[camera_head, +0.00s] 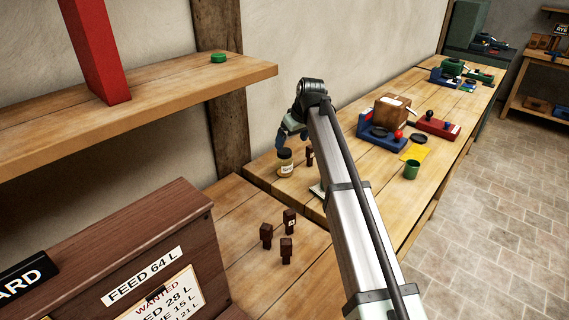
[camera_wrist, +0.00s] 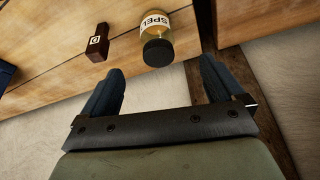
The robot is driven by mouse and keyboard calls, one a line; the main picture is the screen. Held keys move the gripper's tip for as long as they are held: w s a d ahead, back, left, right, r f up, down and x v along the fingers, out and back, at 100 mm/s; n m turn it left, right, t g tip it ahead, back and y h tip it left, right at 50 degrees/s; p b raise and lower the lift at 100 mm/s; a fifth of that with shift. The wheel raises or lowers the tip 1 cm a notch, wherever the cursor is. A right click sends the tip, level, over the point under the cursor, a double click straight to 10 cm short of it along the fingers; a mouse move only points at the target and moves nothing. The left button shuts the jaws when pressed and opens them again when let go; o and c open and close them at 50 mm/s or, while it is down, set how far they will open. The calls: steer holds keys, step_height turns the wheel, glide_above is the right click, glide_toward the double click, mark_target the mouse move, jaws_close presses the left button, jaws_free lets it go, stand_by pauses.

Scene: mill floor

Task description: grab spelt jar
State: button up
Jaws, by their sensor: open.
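The spelt jar (camera_head: 285,163) stands on the wooden bench by the wall in the head view. It is glass with tan contents, a white label and a dark lid. In the wrist view the spelt jar (camera_wrist: 172,35) shows at the top, its label partly reading "SPEL" and its dark lid toward me. My gripper (camera_head: 292,134) is above and close to the jar in the head view. In the wrist view my gripper (camera_wrist: 162,85) is open and empty, its blue fingers spread wide. The jar lies ahead of the gap between the fingertips, apart from both.
A small dark brown block (camera_wrist: 97,43) marked with a letter stands beside the jar. Several similar brown blocks (camera_head: 286,249) stand on the nearer bench. A shelf (camera_head: 200,85) and a wooden post (camera_head: 222,110) are at left. A green cup (camera_head: 411,170) stands farther right.

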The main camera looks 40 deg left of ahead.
mark_target(287, 154)
steer(key=x, duration=0.8)
steer(key=shift+w+x, duration=0.15)
steer(key=shift+x, duration=1.15)
steer(key=shift+w+x, duration=0.15)
steer(key=shift+x, duration=1.2)
steer(key=shift+a+r, duration=0.1)
steer(key=shift+r, duration=0.05)
steer(key=shift+c, duration=0.3)
steer(key=c, duration=1.2)
steer(key=shift+c, duration=0.2)
